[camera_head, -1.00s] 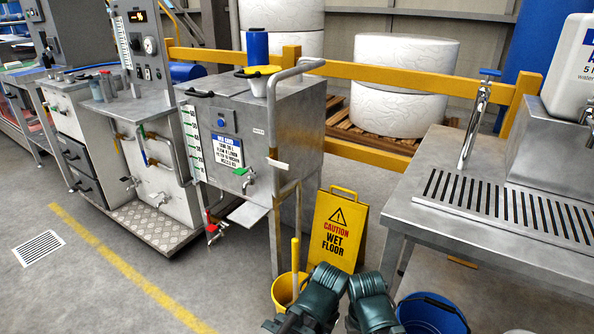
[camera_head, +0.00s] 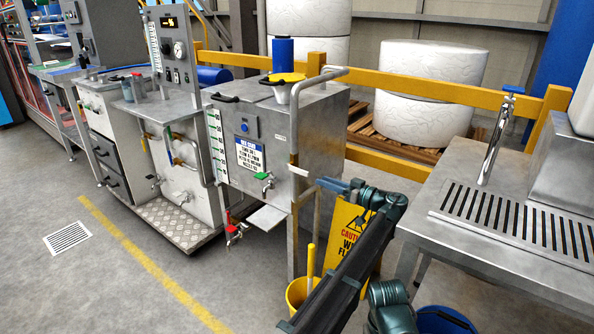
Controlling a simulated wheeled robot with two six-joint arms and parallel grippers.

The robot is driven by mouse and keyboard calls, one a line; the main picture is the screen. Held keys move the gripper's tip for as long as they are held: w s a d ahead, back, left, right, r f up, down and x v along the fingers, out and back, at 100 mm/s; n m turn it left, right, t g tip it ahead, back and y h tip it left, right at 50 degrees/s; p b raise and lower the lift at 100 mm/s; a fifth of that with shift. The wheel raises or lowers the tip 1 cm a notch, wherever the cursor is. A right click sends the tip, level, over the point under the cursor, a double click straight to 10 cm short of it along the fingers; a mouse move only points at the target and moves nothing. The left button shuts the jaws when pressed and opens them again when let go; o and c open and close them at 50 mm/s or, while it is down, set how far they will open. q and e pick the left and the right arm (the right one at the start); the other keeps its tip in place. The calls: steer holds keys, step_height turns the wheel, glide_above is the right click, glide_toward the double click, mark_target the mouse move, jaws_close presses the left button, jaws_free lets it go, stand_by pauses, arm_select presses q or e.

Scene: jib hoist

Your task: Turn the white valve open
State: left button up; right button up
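Two small pale metal taps, the lower one (camera_head: 181,198) and the upper one (camera_head: 155,181), sit on the front of the light grey cabinet (camera_head: 172,165) at left; I cannot tell which has a white handle. A green-handled tap (camera_head: 265,180) is on the front of the steel tank (camera_head: 308,125), and a red-handled valve (camera_head: 235,230) hangs below it. My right gripper is out of view.
A yellow wet-floor sign (camera_head: 349,232) and a yellow bucket (camera_head: 297,291) stand below the tank's right side. A steel counter (camera_head: 440,190) is at right, with a blue bucket (camera_head: 445,320) below.

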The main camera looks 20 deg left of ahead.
mark_target(297, 170)
arm_select(q)
steer(key=x, duration=1.2)
steer(key=shift+w, duration=0.1)
jaws_close()
stand_by(1.3)
